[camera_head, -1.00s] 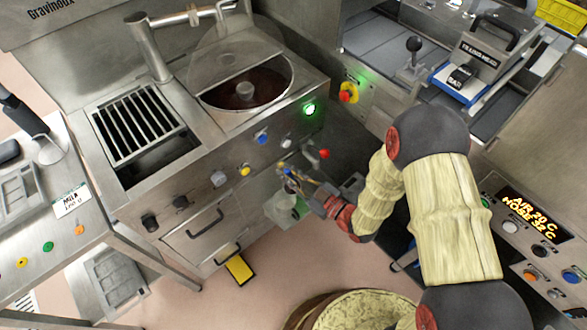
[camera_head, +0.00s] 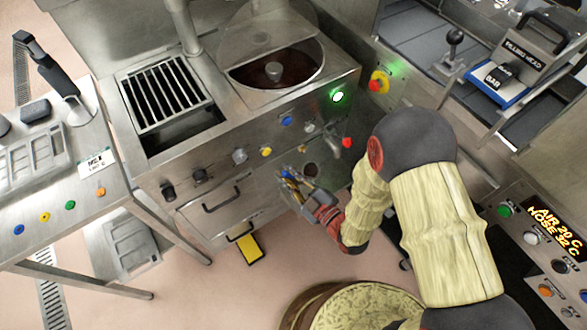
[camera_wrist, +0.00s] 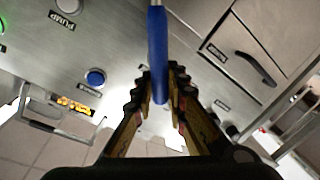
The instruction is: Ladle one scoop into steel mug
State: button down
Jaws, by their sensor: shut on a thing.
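My gripper (camera_head: 290,185) is in front of the lower part of the steel melting machine, by the tap. In the wrist view its fingers (camera_wrist: 160,108) are closed on a blue handle (camera_wrist: 158,45), which runs up out of the frame. No other mug is clear to me. The round tank (camera_head: 318,78) holds dark chocolate under a raised clear lid.
The machine front carries knobs, a lit green button (camera_head: 337,96) and a red tap handle (camera_head: 347,142). A slatted grate (camera_head: 165,95) lies left of the tank. Floor below is partly clear.

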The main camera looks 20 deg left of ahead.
jog(key=s+a+f+n+b, duration=0.1)
jog(key=s+a+f+n, duration=0.1)
jog(key=f, duration=0.3)
jog(key=s+a+f+n+t+h+b, duration=0.1)
jog(key=s+a+f+n+b, duration=0.1)
jog(key=s+f+n, duration=0.1)
jog(key=s+a+f+n+h+b, duration=0.1)
jog(key=s+a+f+n, duration=0.2)
jog(key=f+n, duration=0.2)
jog(key=shift+f, duration=1)
dwell(0.4)
dwell(1.7)
